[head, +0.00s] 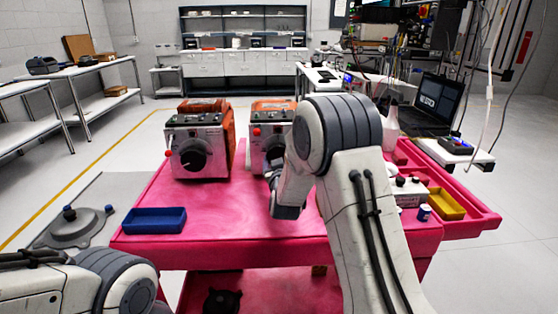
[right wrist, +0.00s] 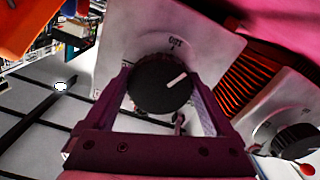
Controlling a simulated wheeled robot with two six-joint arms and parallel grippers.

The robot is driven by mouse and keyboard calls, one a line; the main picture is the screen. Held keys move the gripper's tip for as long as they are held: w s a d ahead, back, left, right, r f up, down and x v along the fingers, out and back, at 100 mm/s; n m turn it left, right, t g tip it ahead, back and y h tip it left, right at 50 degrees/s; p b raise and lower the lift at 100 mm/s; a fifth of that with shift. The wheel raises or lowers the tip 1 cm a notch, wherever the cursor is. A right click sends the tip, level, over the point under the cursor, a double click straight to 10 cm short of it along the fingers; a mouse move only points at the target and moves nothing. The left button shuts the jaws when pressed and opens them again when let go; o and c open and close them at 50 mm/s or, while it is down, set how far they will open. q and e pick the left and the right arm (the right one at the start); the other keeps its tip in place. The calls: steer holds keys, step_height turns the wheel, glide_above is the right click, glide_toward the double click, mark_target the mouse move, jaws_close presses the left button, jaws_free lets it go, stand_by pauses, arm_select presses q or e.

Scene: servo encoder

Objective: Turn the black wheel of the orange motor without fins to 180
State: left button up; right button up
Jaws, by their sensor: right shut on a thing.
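Two orange motors with grey faces stand side by side on the pink cart: the left motor (head: 199,145) and the right motor (head: 262,135). In the right wrist view the neighbouring motor has orange fins (right wrist: 247,78). My right gripper (right wrist: 161,84) is shut on the black wheel (right wrist: 150,88) of the right motor, one finger on each side. The wheel's white mark points right and slightly up in that upside-down view. A printed label, seemingly 180, is above the wheel. My left gripper is out of view.
A blue tray (head: 154,220) lies at the cart's front left. A yellow tray (head: 445,203), a white bottle (head: 390,122) and a small blue-and-white can (head: 424,212) are on the right. The front middle of the cart top is clear.

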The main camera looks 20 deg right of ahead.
steer(key=n, duration=0.5)
steer(key=shift+d, duration=0.1)
stand_by(0.4)
steer(key=o, duration=1.1)
steer(key=shift+s, duration=0.1)
steer(key=b+v, duration=0.1)
steer(key=v, duration=0.9)
steer(key=shift+s, duration=0.2)
